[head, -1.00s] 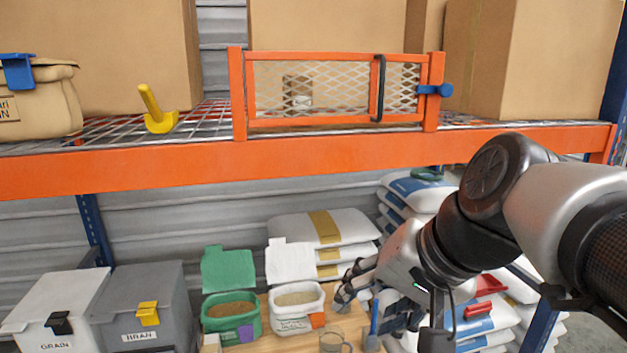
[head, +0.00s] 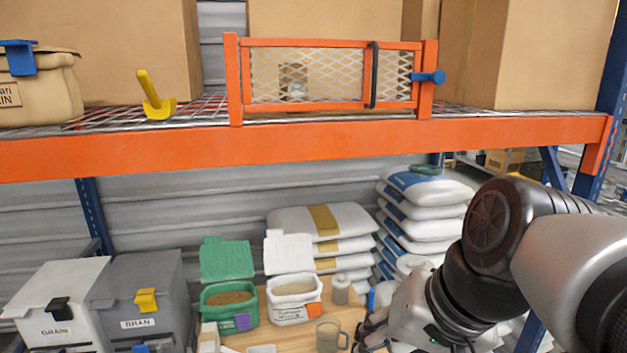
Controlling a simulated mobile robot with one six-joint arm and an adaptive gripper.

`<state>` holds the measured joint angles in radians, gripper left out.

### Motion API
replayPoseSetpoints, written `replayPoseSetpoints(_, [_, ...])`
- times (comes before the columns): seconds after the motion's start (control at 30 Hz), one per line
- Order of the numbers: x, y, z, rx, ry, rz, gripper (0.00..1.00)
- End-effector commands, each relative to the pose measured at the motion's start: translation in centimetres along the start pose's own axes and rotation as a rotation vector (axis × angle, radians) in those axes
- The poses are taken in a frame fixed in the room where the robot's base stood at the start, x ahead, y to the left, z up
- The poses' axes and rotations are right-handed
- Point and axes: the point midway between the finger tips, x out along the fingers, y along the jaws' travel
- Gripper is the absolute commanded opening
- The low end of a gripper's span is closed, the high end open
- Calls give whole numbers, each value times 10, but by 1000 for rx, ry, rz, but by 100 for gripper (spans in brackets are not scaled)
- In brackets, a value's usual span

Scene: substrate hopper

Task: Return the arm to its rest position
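My arm reaches in from the right edge in the head view, bent at a dark round joint below the orange shelf beam. My gripper (head: 368,332) hangs low at the right end of the wooden table, pointing left and down. Its dark fingers are partly hidden by the wrist and cut off near the bottom edge, so I cannot tell whether they are open or shut. No held object shows. The clear mug (head: 329,337) stands just left of the fingers. A blue item (head: 383,294) shows behind the gripper.
The orange shelf beam (head: 300,143) crosses above, with a mesh gate (head: 333,75) and yellow scoop (head: 152,97). A green tub (head: 228,318) and white tub (head: 294,312) stand on the table. Stacked sacks (head: 420,215) are behind my arm. Grey bins are at left.

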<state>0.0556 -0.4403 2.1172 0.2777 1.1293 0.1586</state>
Motion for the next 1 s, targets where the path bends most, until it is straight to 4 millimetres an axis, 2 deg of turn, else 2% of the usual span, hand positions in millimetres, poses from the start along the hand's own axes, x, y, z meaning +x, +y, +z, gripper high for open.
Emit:
replayPoseSetpoints(0.17, [5, 7, 5, -5, -10, 17, 51])
replayPoseSetpoints(0.23, [13, 14, 12, -21, -4, 30, 51])
replayPoseSetpoints(0.33, [40, 38, 38, -81, 14, 72, 51])
replayPoseSetpoints(0.5, [94, 90, 87, -233, 59, 166, 51])
replayPoseSetpoints(0.6, [113, 110, 104, -299, 76, 203, 51])
replayPoseSetpoints(0.7, [121, 118, 112, -332, 83, 222, 51])
replayPoseSetpoints(1.0, [121, 118, 112, -332, 83, 222, 51])
